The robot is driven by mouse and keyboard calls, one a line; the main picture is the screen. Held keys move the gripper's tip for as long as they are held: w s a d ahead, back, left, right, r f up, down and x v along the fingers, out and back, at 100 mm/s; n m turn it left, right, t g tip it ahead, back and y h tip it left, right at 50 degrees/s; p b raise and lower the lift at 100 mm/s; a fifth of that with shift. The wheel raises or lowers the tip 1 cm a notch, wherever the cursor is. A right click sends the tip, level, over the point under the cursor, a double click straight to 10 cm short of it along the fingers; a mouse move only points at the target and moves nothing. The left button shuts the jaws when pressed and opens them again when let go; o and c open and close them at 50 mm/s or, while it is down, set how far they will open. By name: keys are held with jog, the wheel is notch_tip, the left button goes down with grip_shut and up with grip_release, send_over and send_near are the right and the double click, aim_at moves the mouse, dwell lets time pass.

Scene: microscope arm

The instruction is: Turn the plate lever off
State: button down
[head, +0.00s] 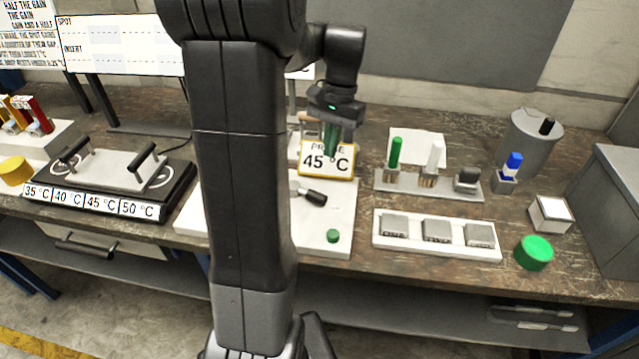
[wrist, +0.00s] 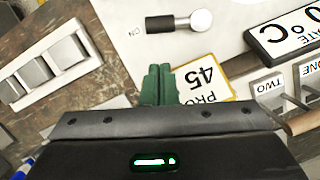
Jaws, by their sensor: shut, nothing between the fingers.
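The plate lever has a black handle (wrist: 160,24) and a round silver hub (wrist: 201,20) on a white panel (wrist: 120,12). In the wrist view the handle points left from the hub, its tip beside small lettering that looks like ON. In the head view the lever handle (head: 314,197) points right and a little toward the front. My gripper (wrist: 158,70) has its green fingers together, empty, and apart from the lever. In the head view my gripper (head: 331,148) is behind the lever, above the bench; my arm hides the panel's left part.
A yellow-framed PROBE 45 °C sign (head: 327,160) stands close to my fingertips. A green button (head: 333,236) is on the panel's front right. A strip of grey blocks (head: 437,233) and a rack with a green handle (head: 395,152) stand to the right.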

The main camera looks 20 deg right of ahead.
aim_at(308, 195)
jog(key=shift+f, duration=0.1)
jog(key=x, duration=0.9)
jog(key=shift+a+f, duration=0.1)
jog(key=shift+f, duration=0.3)
